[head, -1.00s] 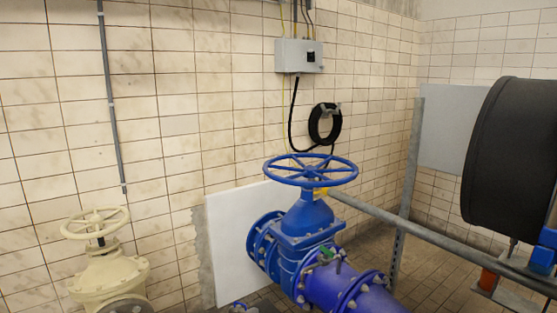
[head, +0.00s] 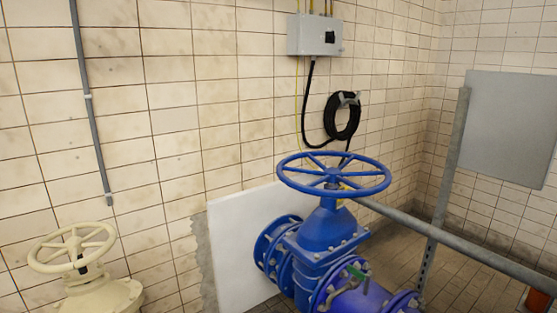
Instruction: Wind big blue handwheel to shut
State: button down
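The big blue handwheel (head: 333,174) sits level on top of a blue gate valve (head: 325,238) in the middle right of the head view. Its rim and spokes show fully and nothing touches it. The valve is bolted to a blue pipe (head: 360,301) that runs to the lower right. My gripper is not in the head view.
A cream valve with its own handwheel (head: 72,247) stands at lower left. A grey rail (head: 455,240) and upright post (head: 446,185) stand right of the blue valve. A coiled black cable (head: 342,118) and grey box (head: 315,36) are on the tiled wall behind.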

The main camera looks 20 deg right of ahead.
aim_at(332, 175)
jog(key=u, duration=0.2)
jog(key=i, duration=0.8)
jog(key=u, duration=0.65)
jog(key=i, duration=0.55)
jog(key=u, duration=0.25)
